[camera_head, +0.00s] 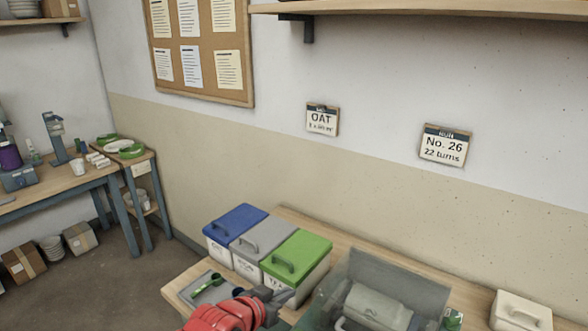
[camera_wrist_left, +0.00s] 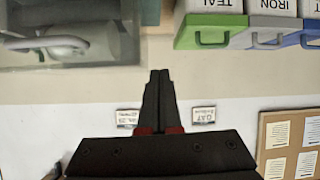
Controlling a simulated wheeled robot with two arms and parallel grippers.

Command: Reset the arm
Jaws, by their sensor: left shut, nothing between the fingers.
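My left gripper (camera_head: 284,296) is at the bottom of the head view, in front of the green-lidded bucket, with its red arm coming in from below. In the left wrist view its fingers (camera_wrist_left: 160,74) are together and nothing is between them. The wrist view is upside down. Three white buckets stand in a row on the bench: one with a blue lid (camera_head: 236,219), one with a grey lid (camera_head: 262,236) and one with a green lid (camera_head: 300,250). The wrist view shows the labels TEAL (camera_wrist_left: 212,5) and IRON (camera_wrist_left: 272,5). My right gripper is not in view.
A clear-walled box holding a grey machine (camera_head: 378,305) stands right of the buckets. A tray with a green scoop (camera_head: 208,287) lies at the bench's left. A cream lidded container (camera_head: 520,311) is at right. Wall cards (camera_head: 322,119) and a corkboard (camera_head: 200,45) hang behind.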

